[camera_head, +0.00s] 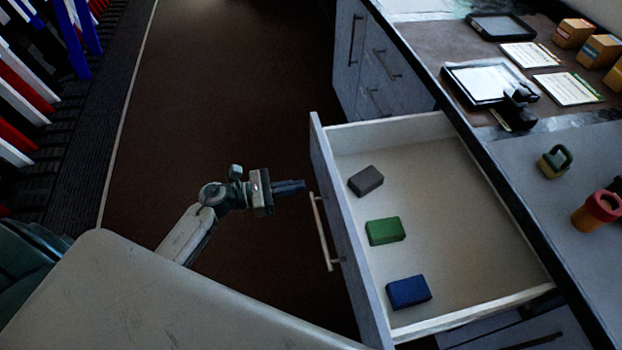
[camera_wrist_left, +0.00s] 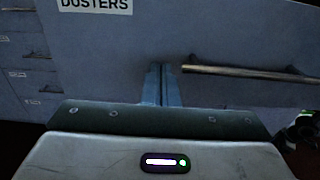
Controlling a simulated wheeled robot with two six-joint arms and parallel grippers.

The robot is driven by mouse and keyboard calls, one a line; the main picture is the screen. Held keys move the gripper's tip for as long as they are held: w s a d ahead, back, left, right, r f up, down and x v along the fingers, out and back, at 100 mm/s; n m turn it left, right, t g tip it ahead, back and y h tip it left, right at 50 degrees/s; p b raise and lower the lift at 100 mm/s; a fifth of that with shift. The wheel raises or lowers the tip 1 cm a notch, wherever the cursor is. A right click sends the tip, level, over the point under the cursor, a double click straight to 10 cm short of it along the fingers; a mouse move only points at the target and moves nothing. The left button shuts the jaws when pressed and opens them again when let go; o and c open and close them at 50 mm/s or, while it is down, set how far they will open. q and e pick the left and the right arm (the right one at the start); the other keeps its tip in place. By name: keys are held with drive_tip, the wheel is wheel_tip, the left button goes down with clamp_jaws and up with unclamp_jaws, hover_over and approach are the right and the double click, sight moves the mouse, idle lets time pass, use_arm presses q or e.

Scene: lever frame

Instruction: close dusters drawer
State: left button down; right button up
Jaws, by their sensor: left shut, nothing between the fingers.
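The dusters drawer (camera_head: 430,180) is pulled out from the counter in the head view. It holds a grey duster (camera_head: 366,181), a green duster (camera_head: 385,231) and a blue duster (camera_head: 408,292). Its bar handle (camera_head: 322,232) is on the front face. My left gripper (camera_head: 303,187) is shut and empty, pointing at the drawer front near the handle's far end. In the left wrist view the shut fingers (camera_wrist_left: 161,70) are beside the left end of the handle (camera_wrist_left: 250,73), below the DUSTERS label (camera_wrist_left: 95,4). Whether they touch the front is unclear. My right gripper is not in view.
The counter (camera_head: 545,145) carries trays, papers, yellow boxes (camera_head: 573,33), a green-handled item (camera_head: 554,162) and a red-topped item (camera_head: 596,211). Shut cabinet fronts (camera_head: 380,75) stand beyond the drawer. Colourful upright pieces stand at the far left. The dark floor (camera_head: 230,90) is clear.

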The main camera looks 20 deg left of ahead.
sight(323, 182)
use_arm(q)
drive_tip(key=p+x, duration=0.1)
drive_tip(key=x, duration=0.2)
drive_tip(key=shift+r, duration=0.15)
drive_tip(key=shift+w+d, duration=0.4)
drive_tip(key=shift+d, duration=0.2)
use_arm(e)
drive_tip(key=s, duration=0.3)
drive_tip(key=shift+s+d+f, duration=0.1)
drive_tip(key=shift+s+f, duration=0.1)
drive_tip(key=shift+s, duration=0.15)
use_arm(q)
drive_tip(key=shift+f, duration=0.2)
